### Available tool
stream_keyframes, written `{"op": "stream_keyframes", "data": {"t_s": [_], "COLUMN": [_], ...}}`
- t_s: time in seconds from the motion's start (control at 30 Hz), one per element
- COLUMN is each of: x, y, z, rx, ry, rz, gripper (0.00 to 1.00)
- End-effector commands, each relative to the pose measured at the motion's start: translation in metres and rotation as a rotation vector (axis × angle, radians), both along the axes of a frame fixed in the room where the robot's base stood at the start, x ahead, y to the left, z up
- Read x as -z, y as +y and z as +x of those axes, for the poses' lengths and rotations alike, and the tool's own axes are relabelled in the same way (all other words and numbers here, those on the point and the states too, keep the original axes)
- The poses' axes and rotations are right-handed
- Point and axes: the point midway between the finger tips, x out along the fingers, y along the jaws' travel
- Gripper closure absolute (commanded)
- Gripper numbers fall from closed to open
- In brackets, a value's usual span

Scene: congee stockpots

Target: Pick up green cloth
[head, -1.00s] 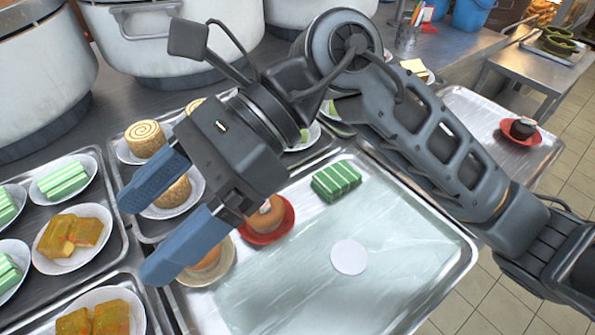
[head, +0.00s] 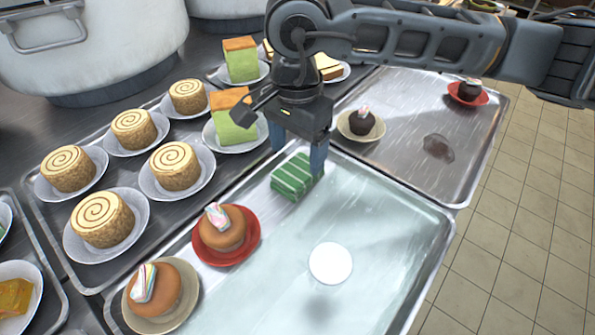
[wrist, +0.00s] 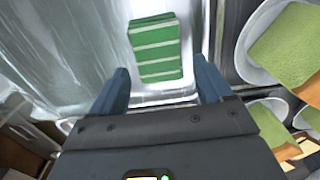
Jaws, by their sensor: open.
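The green cloth (head: 297,176) is a folded green block with pale stripes. It lies at the far corner of the wet metal tray in the head view. In the wrist view the green cloth (wrist: 156,48) lies ahead of and between the fingertips, apart from both. My gripper (head: 299,160) is above and just behind the cloth, pointing down, with its blue fingers spread and nothing between them. In the wrist view my gripper (wrist: 163,82) also shows open and empty. One finger hides a little of the cloth's edge in the head view.
The tray (head: 440,225) also holds a white disc (head: 330,263) and two round cakes on plates, the nearer one (head: 153,290) and one on a red plate (head: 226,234). A tray of swirl rolls (head: 172,166) is at left. Green-and-orange cake slices (head: 234,118) stand close beside my gripper.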

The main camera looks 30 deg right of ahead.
Motion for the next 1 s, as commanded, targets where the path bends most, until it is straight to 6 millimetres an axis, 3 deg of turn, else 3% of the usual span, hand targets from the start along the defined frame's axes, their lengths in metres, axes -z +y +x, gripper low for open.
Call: {"op": "stream_keyframes", "data": {"t_s": [0.37,0.67,1.0], "x": [0.044,0.049,0.049], "y": [-0.001,-0.001,-0.001], "z": [-0.003,-0.003,-0.003], "rx": [0.002,0.000,0.000], "ry": [0.002,0.000,0.000], "rz": [0.003,0.002,0.002], "gripper": [0.21,0.21,0.53]}}
